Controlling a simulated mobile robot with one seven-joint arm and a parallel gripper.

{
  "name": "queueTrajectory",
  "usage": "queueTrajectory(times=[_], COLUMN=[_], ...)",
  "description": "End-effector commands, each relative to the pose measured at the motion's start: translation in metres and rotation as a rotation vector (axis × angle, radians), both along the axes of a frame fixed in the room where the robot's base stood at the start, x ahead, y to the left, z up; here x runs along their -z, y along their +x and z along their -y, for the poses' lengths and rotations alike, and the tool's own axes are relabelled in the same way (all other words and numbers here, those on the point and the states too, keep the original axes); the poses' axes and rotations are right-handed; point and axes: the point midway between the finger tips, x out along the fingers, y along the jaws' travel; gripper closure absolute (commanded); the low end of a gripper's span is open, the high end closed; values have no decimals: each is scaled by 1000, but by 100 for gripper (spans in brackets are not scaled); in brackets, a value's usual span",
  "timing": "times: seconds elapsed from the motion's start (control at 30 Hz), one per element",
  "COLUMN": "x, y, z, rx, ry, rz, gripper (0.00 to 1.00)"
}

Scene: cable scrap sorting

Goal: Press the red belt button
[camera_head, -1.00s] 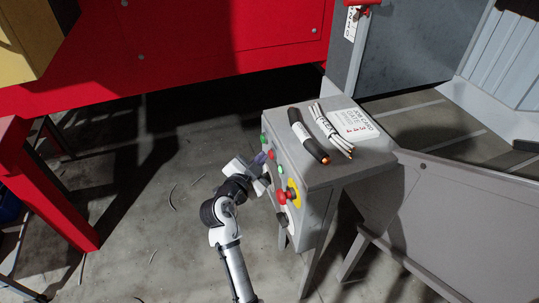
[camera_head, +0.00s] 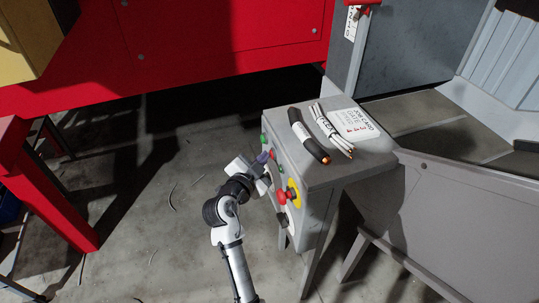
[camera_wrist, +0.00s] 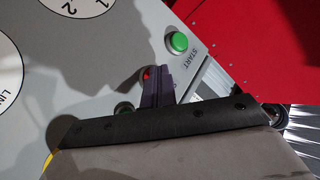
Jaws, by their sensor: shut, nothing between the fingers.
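The grey control box (camera_head: 322,172) has its button panel on the left side. In the wrist view a small red button (camera_wrist: 148,74) shows just left of my purple fingertips, partly hidden by them. It also shows in the head view (camera_head: 272,153). My gripper (camera_wrist: 166,70) is shut and empty, with its fingers close against the panel at this button. In the head view my gripper (camera_head: 263,157) is at the panel's upper part. I cannot tell whether the fingertips touch the button. The green START button (camera_wrist: 178,43) is beyond the fingertips.
Another green button (camera_wrist: 125,108) is partly hidden beside the gripper. A red mushroom button (camera_head: 291,193) on a yellow plate sits lower on the panel. A black cable (camera_head: 309,136), white cables (camera_head: 331,130) and a job card (camera_head: 354,123) lie on top. Open floor is left.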

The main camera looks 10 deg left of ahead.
Motion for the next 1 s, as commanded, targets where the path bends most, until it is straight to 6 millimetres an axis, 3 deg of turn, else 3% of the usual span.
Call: queueTrajectory(times=[0.67,1.0], x=[0,1], y=[-10,-28], z=[-14,-41], rx=[-1,-2], ry=[1,1], rz=[1,2], gripper=[100,100])
